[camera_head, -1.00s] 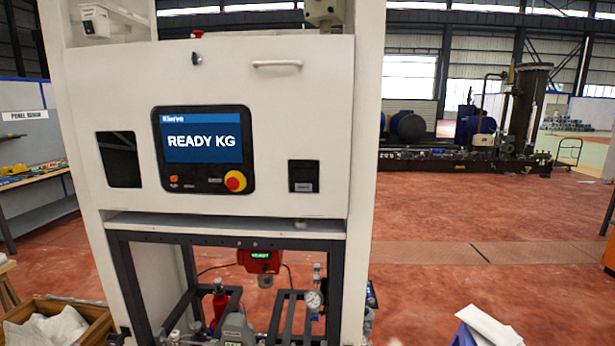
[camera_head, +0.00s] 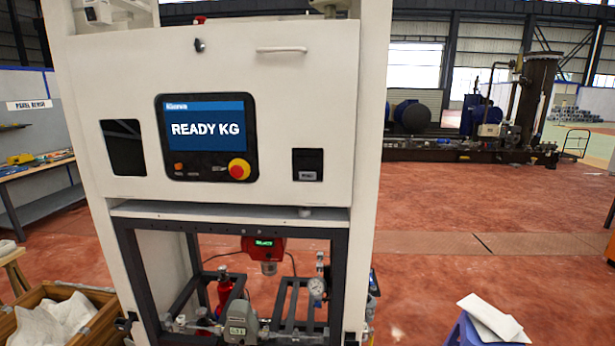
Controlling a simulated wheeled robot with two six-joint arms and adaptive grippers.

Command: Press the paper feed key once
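A tall white dispenser cabinet (camera_head: 300,85) stands ahead, left of the middle. Its dark control panel has a blue screen (camera_head: 207,128) reading "READY KG". Below the screen are a small orange button (camera_head: 179,167) and a red knob on a yellow base (camera_head: 239,169). A small dark slot unit (camera_head: 307,164) is set in the cabinet to the right of the panel. I cannot read any label that marks a paper feed key. Neither of my grippers shows in the head view.
The cabinet's open lower frame holds a red device with a green display (camera_head: 263,246), a gauge (camera_head: 317,287) and a grey meter (camera_head: 238,322). A wooden crate (camera_head: 100,322) is at lower left, a blue stool with white sheets (camera_head: 467,331) at lower right.

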